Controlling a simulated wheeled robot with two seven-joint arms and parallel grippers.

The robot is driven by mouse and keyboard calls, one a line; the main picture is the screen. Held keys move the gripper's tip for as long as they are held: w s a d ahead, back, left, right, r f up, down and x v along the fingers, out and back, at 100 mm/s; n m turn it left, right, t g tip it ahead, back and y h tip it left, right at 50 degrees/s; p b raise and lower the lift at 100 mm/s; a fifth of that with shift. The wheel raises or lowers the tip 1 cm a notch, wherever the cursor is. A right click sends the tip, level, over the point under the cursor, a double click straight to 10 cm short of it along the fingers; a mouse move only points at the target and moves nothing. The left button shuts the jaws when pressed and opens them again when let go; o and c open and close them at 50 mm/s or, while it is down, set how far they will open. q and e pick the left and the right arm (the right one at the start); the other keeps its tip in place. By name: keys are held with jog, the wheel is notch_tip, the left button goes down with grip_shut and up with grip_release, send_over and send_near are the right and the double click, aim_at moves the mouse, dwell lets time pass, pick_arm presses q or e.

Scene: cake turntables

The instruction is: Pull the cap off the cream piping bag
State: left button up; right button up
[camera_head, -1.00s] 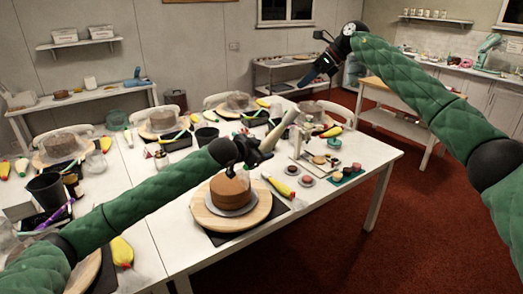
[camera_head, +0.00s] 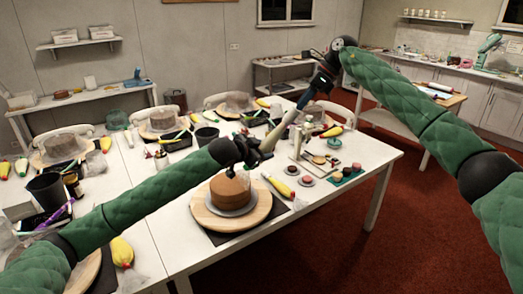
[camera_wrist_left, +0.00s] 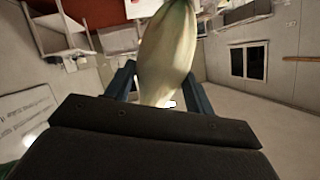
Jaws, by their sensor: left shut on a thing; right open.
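The cream piping bag (camera_head: 279,132) is pale and held tilted above the table, its upper end pointing up and right. My left gripper (camera_head: 264,150) is shut on its lower end. In the left wrist view the bag (camera_wrist_left: 167,50) rises between the two blue fingers of my left gripper (camera_wrist_left: 160,88). My right gripper (camera_head: 302,108) is open, pointing down and left, with its fingers at or very near the bag's upper end. I cannot tell whether they touch it. The cap cannot be made out; that end is small and partly covered by the fingers.
A brown cake (camera_head: 230,189) stands on a round wooden turntable (camera_head: 205,216) below my left gripper. A yellow piping bag (camera_head: 279,187) and small cakes lie to its right on the white table (camera_head: 345,190).

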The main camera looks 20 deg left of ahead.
aim_at(296, 110)
jog(key=shift+x, duration=2)
jog(key=c, duration=0.9)
jog(key=shift+r, duration=0.1)
jog(key=shift+v, duration=2.8)
